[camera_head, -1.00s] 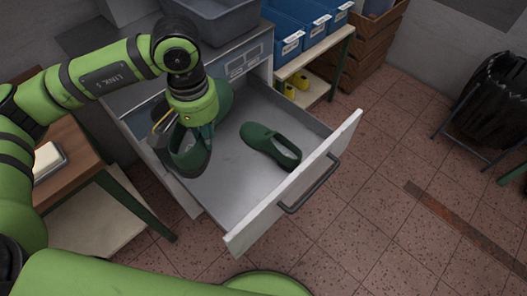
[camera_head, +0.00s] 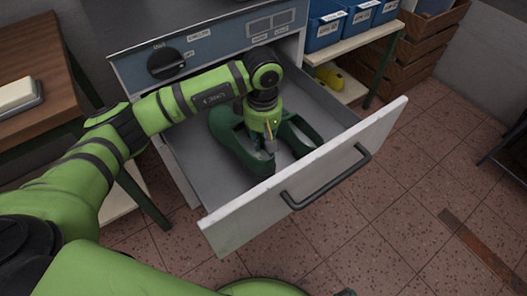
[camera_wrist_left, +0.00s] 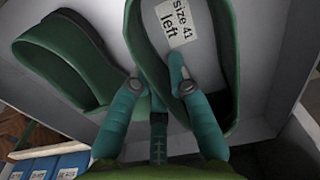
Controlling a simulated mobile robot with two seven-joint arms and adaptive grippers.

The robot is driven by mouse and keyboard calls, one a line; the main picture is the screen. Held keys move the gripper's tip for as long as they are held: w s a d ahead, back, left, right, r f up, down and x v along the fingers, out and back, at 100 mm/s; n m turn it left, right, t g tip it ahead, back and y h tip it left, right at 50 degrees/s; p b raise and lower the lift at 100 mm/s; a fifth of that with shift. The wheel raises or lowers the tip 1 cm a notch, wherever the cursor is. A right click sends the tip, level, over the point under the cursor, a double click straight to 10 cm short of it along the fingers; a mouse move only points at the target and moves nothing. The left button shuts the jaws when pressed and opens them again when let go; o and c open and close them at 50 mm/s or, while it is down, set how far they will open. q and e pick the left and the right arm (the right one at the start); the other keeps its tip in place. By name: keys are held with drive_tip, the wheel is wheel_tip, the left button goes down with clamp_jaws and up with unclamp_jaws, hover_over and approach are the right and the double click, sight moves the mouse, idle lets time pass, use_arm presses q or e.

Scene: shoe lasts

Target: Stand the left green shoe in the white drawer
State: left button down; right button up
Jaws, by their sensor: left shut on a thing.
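The left green shoe (camera_head: 232,146) is upright inside the open white drawer (camera_head: 236,226), with its opening upward. A label reading "size 41 left" shows in it in the left wrist view (camera_wrist_left: 205,60). My left gripper (camera_head: 270,146) is shut on the side wall of this shoe, one finger inside and the others outside. I cannot tell whether its sole touches the drawer floor. A second green shoe (camera_head: 302,138) stands beside it to the right, partly hidden behind my gripper. It is at the left in the wrist view (camera_wrist_left: 62,52). My right gripper is out of view.
The drawer's front panel has a dark handle (camera_head: 325,180). The grey cabinet with a black knob (camera_head: 166,63) rises behind the drawer. Blue bins (camera_head: 326,29) and a yellow shoe (camera_head: 329,77) are on a rack to the right. A wooden table (camera_head: 35,70) stands at the left.

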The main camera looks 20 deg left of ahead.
sight(263, 154)
use_arm(q)
drive_tip(key=shift+f+b, duration=0.3)
drive_tip(key=shift+f, duration=2.9)
drive_tip(key=c, duration=1.2)
unclamp_jaws()
drive_tip(key=shift+r, duration=0.1)
wheel_tip(263, 154, up, 12)
drive_tip(key=shift+r+p, duration=0.1)
drive_tip(key=shift+p, duration=0.2)
